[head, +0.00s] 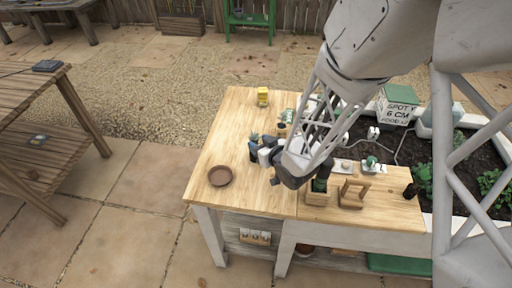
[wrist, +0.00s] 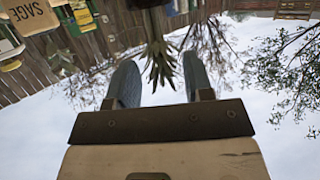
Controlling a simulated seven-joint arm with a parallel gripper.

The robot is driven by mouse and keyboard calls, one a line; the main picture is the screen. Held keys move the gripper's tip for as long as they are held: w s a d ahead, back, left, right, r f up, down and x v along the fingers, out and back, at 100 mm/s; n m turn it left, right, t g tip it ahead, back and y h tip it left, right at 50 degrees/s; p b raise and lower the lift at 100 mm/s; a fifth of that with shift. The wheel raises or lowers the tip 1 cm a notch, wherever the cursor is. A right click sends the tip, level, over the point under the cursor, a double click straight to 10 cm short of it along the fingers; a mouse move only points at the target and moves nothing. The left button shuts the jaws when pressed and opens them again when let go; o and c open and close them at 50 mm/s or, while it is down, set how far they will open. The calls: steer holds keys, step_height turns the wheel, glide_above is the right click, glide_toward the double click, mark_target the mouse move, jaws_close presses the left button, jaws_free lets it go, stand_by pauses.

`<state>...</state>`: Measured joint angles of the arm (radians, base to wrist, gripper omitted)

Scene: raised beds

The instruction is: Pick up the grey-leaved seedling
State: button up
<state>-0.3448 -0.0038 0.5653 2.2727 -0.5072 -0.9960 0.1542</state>
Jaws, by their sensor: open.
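A plant with narrow, spiky grey-green leaves (wrist: 159,48), which looks like the grey-leaved seedling, shows in the wrist view, where the picture is upside down. Its dark pot (wrist: 150,3) is cut off by the top edge. My gripper (wrist: 159,74) is open, with one blue-grey finger on each side of the leaves. The leaves lie between or just beyond the fingertips, with sky visible on both sides; I see no contact. In the head view my arm reaches down over the bench (head: 238,125) and hides much of its middle. A small spiky plant (head: 254,137) shows there beside my gripper.
A brown saucer (head: 220,176) and a yellow tin (head: 262,97) stand on the bench. A small wooden crate (head: 318,198) and wooden stand (head: 353,194) are near the front edge. A soil bed (head: 415,148) lies right. The bench's left part is mostly clear.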

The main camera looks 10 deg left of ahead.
steer(key=shift+w, duration=0.1)
stand_by(0.4)
steer(key=shift+x, duration=2.45)
steer(key=c, duration=0.8)
